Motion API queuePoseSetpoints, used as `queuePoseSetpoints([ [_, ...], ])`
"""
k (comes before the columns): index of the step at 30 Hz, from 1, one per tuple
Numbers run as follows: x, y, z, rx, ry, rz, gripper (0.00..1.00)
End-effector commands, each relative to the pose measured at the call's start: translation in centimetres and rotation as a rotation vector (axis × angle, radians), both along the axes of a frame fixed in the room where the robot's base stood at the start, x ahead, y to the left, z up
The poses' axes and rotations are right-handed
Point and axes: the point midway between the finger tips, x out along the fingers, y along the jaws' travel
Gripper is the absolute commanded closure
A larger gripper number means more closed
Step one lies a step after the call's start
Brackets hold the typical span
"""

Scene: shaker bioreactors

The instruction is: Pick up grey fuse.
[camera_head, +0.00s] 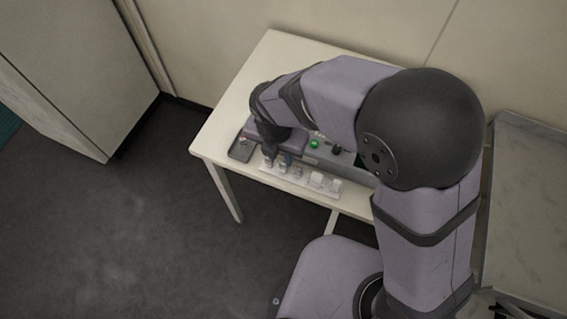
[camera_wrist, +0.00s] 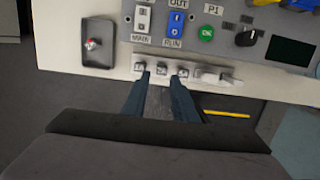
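A white holder strip (camera_wrist: 213,82) runs along the front of the table, below the panel. Several small fuse-like pieces stand in it, including a left one (camera_wrist: 140,67), a middle one (camera_wrist: 161,69) and a right one (camera_wrist: 182,71). They look grey and white; I cannot tell which is the grey fuse. My gripper (camera_wrist: 160,78) is open, its two dark blue fingers apart, with the tips just in front of the strip around the middle piece. Nothing shows gripped. In the head view my gripper (camera_head: 278,160) is low over the left end of the strip (camera_head: 313,189).
A dark tray (camera_wrist: 97,60) with a small red-tipped part (camera_wrist: 92,43) lies left of the strip. Behind the strip is a grey panel with a white MAIN switch (camera_wrist: 143,18), a blue RUN switch (camera_wrist: 176,24), a green button (camera_wrist: 206,33) and a black knob (camera_wrist: 246,37).

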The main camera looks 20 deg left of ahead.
Motion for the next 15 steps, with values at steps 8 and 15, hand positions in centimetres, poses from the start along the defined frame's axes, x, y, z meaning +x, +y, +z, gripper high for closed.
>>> queuePoseSetpoints([
  [8,0.5,-0.4,-2.5,-0.006,0.004,0.000,0.74],
  [15,0.9,-0.4,-4.7,-0.002,0.001,0.000,0.74],
])
